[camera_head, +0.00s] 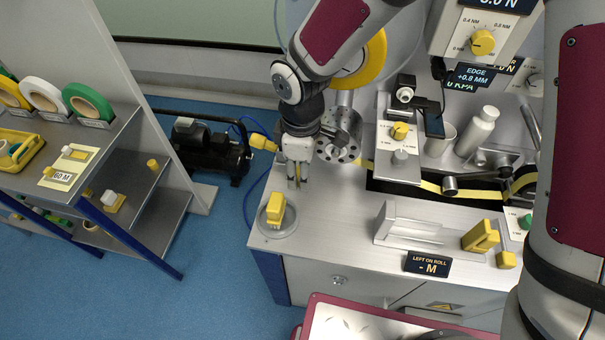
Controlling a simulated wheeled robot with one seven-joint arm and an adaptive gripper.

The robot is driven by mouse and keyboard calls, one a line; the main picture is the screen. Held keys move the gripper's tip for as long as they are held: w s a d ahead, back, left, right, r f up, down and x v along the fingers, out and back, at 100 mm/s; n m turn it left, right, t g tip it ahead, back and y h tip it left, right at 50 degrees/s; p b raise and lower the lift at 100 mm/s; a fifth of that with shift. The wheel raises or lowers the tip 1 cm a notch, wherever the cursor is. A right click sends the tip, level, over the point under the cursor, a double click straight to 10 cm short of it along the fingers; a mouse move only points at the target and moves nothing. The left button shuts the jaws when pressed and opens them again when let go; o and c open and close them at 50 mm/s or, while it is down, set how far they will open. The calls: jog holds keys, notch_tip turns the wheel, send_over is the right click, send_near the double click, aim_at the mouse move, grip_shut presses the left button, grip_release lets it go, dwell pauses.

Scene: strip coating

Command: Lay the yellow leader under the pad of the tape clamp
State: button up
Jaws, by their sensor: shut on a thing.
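My gripper (297,182) points down over the left part of the steel bench, beside the round metal plate with holes. It is shut on a narrow yellow piece, which looks like the end of the yellow leader; the fingers hide most of it. A yellow strip (433,187) runs along the dark channel to the right. I cannot tell whether it joins the piece in my gripper. A metal block with a yellow dial and a round grey knob (400,157) stands over the strip's left part; it may be the tape clamp. Its pad cannot be made out.
A yellow block (276,208) stands on a round grey dish at the bench's left corner. A grey bracket (410,232) and a yellow wedge (480,237) stand near the front edge. The bench front between dish and bracket is clear.

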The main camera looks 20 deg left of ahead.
notch_tip(320, 180, down, 3)
jog(key=shift+f, duration=0.15)
jog(key=shift+w+f, duration=0.15)
jog(key=shift+f, duration=0.05)
jog(key=shift+f, duration=0.15)
jog(key=shift+f, duration=0.35)
jog(key=shift+f+b, duration=0.1)
jog(key=shift+b, duration=0.25)
jog(key=o, duration=1)
